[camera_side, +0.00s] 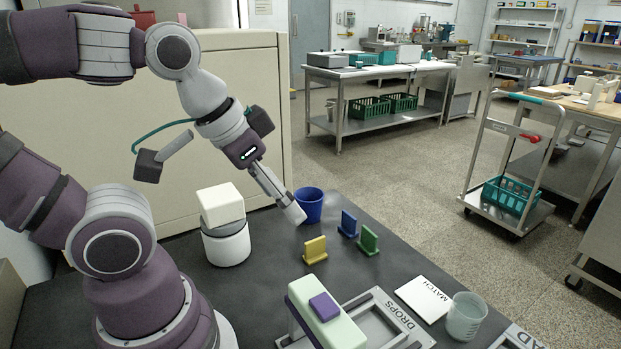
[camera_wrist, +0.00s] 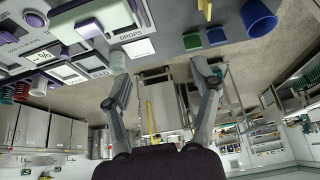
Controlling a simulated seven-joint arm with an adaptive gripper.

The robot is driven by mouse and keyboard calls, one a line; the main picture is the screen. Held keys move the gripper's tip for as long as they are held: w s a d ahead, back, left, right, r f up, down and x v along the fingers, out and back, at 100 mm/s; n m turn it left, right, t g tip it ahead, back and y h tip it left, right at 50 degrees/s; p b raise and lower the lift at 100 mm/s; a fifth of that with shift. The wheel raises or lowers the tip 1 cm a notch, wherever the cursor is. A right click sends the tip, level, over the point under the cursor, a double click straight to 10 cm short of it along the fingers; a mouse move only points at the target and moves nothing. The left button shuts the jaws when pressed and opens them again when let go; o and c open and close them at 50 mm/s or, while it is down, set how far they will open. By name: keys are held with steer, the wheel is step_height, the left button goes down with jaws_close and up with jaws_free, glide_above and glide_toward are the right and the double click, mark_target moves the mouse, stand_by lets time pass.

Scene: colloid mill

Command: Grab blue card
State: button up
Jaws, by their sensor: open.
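The blue card (camera_side: 348,224) stands upright in a small base on the dark table in the side view, behind and right of the yellow card. It also shows near the top of the wrist view (camera_wrist: 216,36). The green card (camera_side: 368,240) stands just right of it and the yellow card (camera_side: 314,250) to its front left. My gripper (camera_side: 296,213) is above the table, left of the blue card and apart from it. In the wrist view my gripper (camera_wrist: 160,80) has its fingers spread wide, with nothing between them.
A blue cup (camera_side: 308,205) stands close behind my fingertips. A white cube (camera_side: 221,205) sits on a white cylinder (camera_side: 226,246) at left. In front are a pale green box (camera_side: 340,330) with a purple block (camera_side: 324,306), a DROPS tray (camera_side: 402,318), a MATCH card (camera_side: 423,299) and a beaker (camera_side: 466,316).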

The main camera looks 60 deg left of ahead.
steer(key=w+a, duration=0.4)
steer(key=w, duration=0.5)
steer(key=g, duration=0.1)
glide_toward(349, 215)
steer(key=x, duration=0.8)
steer(key=shift+w+f, duration=0.2)
steer(key=shift+f, duration=0.05)
steer(key=shift+w+f, duration=0.15)
steer(key=shift+f, duration=0.2)
steer(key=shift+c, duration=0.3)
steer(key=c, duration=0.6)
